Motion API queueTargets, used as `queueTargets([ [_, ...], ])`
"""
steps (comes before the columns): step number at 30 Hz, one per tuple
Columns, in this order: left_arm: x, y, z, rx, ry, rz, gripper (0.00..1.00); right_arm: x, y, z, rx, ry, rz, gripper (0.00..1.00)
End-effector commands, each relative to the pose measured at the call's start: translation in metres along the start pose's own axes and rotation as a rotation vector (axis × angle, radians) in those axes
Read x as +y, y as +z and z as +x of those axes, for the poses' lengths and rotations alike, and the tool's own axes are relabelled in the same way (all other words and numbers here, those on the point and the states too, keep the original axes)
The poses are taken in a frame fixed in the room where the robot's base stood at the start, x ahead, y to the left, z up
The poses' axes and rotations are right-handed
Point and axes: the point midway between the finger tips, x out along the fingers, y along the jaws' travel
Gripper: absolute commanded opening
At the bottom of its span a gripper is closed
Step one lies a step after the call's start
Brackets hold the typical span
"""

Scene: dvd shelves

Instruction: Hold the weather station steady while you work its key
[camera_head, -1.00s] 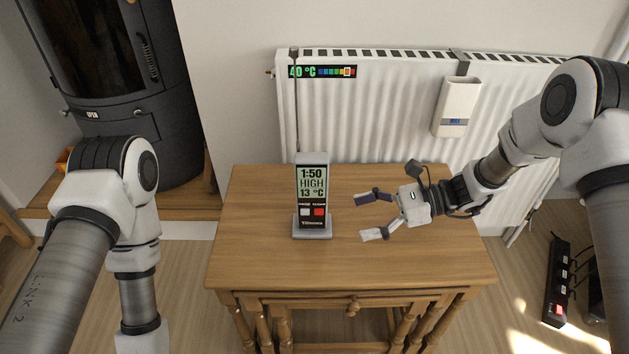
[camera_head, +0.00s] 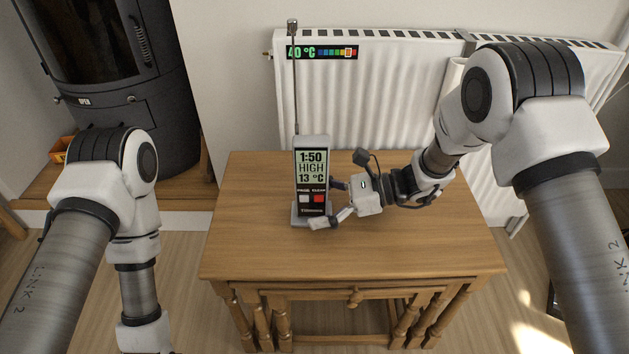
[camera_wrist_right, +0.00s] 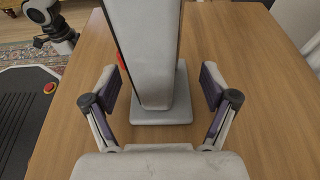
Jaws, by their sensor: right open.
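The weather station (camera_head: 312,172) stands upright on the wooden table. Its screen reads 1:50, HIGH and 13 °C, with a white key (camera_head: 305,199) and a red key (camera_head: 319,199) below and a thin antenna above. My right gripper (camera_head: 327,204) is open at the station's right side, its fingers around the lower body. In the right wrist view the station's grey side (camera_wrist_right: 153,60) and base (camera_wrist_right: 160,108) lie between the two spread fingers, with a gap on each side. My left arm is at the left, and its gripper is out of the picture.
The wooden table (camera_head: 400,240) is otherwise bare. A white radiator (camera_head: 375,105) with a temperature strip (camera_head: 322,52) stands behind it. A dark stove (camera_head: 120,80) is at the back left. A white box on the radiator is partly hidden by my right arm.

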Motion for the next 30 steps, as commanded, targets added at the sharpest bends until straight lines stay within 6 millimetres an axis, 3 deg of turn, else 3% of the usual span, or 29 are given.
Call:
queueTargets([
  [5,0.0000,0.0001,0.0002,0.000,0.000,0.000,0.00,-0.0001,-0.0001,-0.0001,0.000,0.000,0.000,0.82],
  [9,0.0000,0.0001,0.0002,0.000,0.000,0.000,0.00,-0.0001,-0.0001,-0.0003,0.000,0.000,0.000,0.32],
  [11,0.0000,0.0001,0.0002,0.000,0.000,0.000,0.00,-0.0001,-0.0001,-0.0003,0.000,0.000,-0.001,0.13],
  [30,0.0000,0.0001,0.0003,0.000,0.000,0.000,0.00,0.0001,-0.0004,-0.0004,0.000,0.001,0.000,0.12],
])
